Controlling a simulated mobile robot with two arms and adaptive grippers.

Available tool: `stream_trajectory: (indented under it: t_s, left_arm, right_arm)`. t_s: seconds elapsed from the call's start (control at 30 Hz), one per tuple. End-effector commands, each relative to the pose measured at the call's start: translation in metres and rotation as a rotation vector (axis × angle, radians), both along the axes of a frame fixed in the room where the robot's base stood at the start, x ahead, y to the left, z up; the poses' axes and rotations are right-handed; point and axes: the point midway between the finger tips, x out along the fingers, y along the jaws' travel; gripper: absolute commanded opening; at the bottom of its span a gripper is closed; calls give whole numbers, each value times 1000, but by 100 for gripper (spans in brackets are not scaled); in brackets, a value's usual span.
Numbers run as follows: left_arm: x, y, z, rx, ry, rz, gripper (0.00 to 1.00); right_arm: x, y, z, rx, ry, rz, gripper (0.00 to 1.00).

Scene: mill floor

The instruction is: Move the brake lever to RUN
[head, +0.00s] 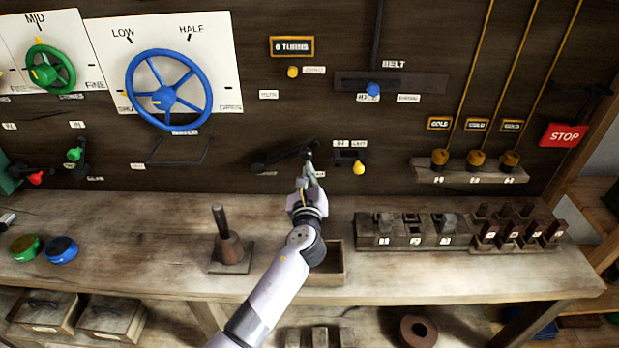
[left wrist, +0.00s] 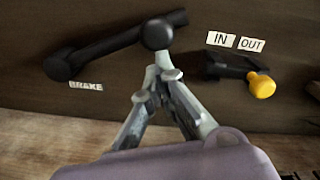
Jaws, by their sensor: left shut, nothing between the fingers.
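The brake lever (head: 282,158) is a black bar low on the dark wall panel. In the left wrist view the lever (left wrist: 110,46) slants up to the right from a round pivot above a BRAKE label (left wrist: 86,86). Its round black knob (left wrist: 157,33) stands out toward me. My left gripper (head: 309,168) is shut and empty; in the left wrist view its fingertips (left wrist: 162,66) meet just below the knob. I cannot tell whether they touch it. No RUN mark is readable. My right gripper is not in view.
A yellow-knobbed slide (head: 358,166) with IN and OUT labels sits close to the right of the lever. A blue handwheel (head: 168,91) is up left. The wooden bench (head: 140,225) below holds a spindle on a base (head: 229,248), an open box and several blocks.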

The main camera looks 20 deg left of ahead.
Motion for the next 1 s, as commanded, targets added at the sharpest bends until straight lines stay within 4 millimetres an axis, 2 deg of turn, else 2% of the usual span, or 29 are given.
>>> stream_trajectory:
  t_s: [0.03,0.4,0.7,1.0]
  left_arm:
    - [0,2,13,-41,-16,1,0]
    - [-6,22,55,-375,-111,3,0]
    - [-12,42,76,-586,-171,1,0]
    - [-15,53,84,-701,-202,1,0]
  right_arm:
    - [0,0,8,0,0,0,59]
    - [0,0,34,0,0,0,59]
    - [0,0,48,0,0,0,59]
    - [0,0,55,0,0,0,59]
